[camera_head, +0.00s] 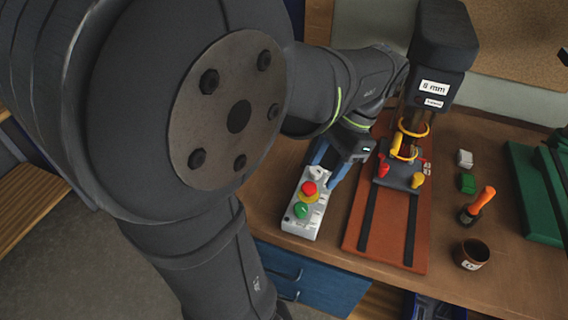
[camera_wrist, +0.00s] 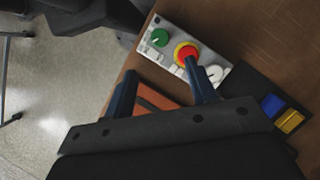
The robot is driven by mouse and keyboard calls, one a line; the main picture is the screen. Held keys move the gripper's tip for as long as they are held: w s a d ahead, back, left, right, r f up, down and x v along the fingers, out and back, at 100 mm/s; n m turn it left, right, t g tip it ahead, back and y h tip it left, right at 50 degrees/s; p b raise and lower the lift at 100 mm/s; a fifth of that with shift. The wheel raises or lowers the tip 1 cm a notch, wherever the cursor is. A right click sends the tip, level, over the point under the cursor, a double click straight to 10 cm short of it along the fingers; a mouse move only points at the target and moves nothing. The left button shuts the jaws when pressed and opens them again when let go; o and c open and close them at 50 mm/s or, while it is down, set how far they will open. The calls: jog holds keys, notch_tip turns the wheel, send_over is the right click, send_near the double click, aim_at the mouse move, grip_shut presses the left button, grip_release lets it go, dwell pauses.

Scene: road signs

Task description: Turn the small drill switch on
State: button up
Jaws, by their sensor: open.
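A light grey control box (camera_head: 302,226) stands on the table to the left of the small drill press (camera_head: 440,60). It carries a green button (camera_head: 300,211), a red mushroom button (camera_head: 309,188) on a yellow ring, and a white rotary knob (camera_head: 316,173) at its far end. My gripper (camera_head: 324,176) is open at the knob end of the box. In the wrist view, my gripper (camera_wrist: 160,84) has its right finger by the red button and knob. I cannot tell whether it touches either.
The drill stands on a red-brown base (camera_head: 385,245) with dark rails. To its right are a white block (camera_head: 465,158), a green block (camera_head: 467,183), an orange-handled tool (camera_head: 482,201) and a dark cup (camera_head: 471,255). Blue drawers (camera_head: 300,280) are below the table's front edge.

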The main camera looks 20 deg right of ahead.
aim_at(301, 206)
jog(key=x, duration=1.1)
jog(key=shift+f, duration=0.2)
jog(key=c, duration=1)
jog(key=shift+o, duration=0.2)
jog(key=shift+n, duration=0.3)
jog(key=n+g, duration=0.1)
jog(key=n, duration=0.1)
jog(key=n+g, duration=0.1)
jog(key=n, duration=0.2)
jog(key=shift+w+a+n+h, duration=0.1)
jog(key=shift+w+n+h, duration=0.1)
jog(key=shift+n+h, duration=0.1)
jog(key=n+g+h, duration=0.1)
jog(key=n, duration=0.4)
jog(key=shift+w+a+n+g+h, duration=0.1)
jog(key=shift+w+n+g+h, duration=0.05)
jog(key=shift+n+g+h, duration=0.2)
